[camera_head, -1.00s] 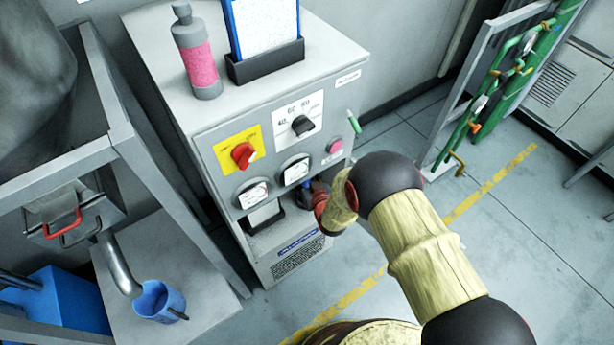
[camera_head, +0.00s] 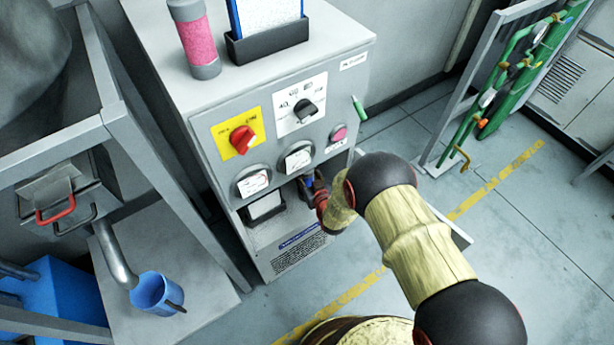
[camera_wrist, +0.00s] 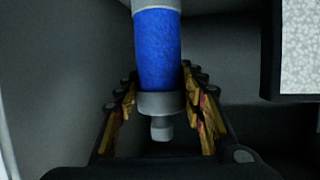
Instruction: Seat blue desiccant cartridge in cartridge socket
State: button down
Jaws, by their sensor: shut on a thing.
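The blue desiccant cartridge (camera_wrist: 158,48) has a blue body and grey end parts, with a short grey nub at its near end. It stands between the fingers of my gripper (camera_wrist: 160,88), which is shut on it. In the head view my gripper (camera_head: 312,190) is at the open recess in the cabinet front, below the pink button, and a small patch of blue (camera_head: 309,181) shows there. The cartridge's far end is cut off by the top of the wrist view. I cannot make out the cartridge socket, nor tell whether the cartridge touches it.
The grey cabinet (camera_head: 225,98) carries a red knob (camera_head: 241,139), a black dial (camera_head: 304,108) and two gauges. A white-faced block (camera_head: 265,205) sits left of my gripper in the recess. A metal frame and blue cup (camera_head: 158,293) stand left.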

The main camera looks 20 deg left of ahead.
aim_at(309, 184)
jog(key=shift+s+d+f, duration=0.2)
jog(key=shift+s+f, duration=0.15)
jog(key=shift+f, duration=0.2)
jog(key=shift+s+d+f, duration=0.2)
jog(key=shift+s+f, duration=0.1)
jog(key=shift+f, duration=0.25)
jog(key=shift+f+b, duration=0.25)
jog(key=shift+b, duration=0.55)
jog(key=shift+f+b, duration=0.7)
jog(key=shift+f, duration=0.05)
jog(key=shift+w+a+r+p, duration=0.15)
jog(key=shift+r+p, duration=0.5)
jog(key=shift+r, duration=0.5)
jog(key=shift+w+d+r+p, duration=0.15)
jog(key=shift+r+p, duration=0.5)
jog(key=shift+r, duration=0.45)
jog(key=shift+w+a+r, duration=0.1)
jog(key=shift+a+r, duration=0.1)
jog(key=shift+r, duration=0.05)
jog(key=shift+r, duration=0.1)
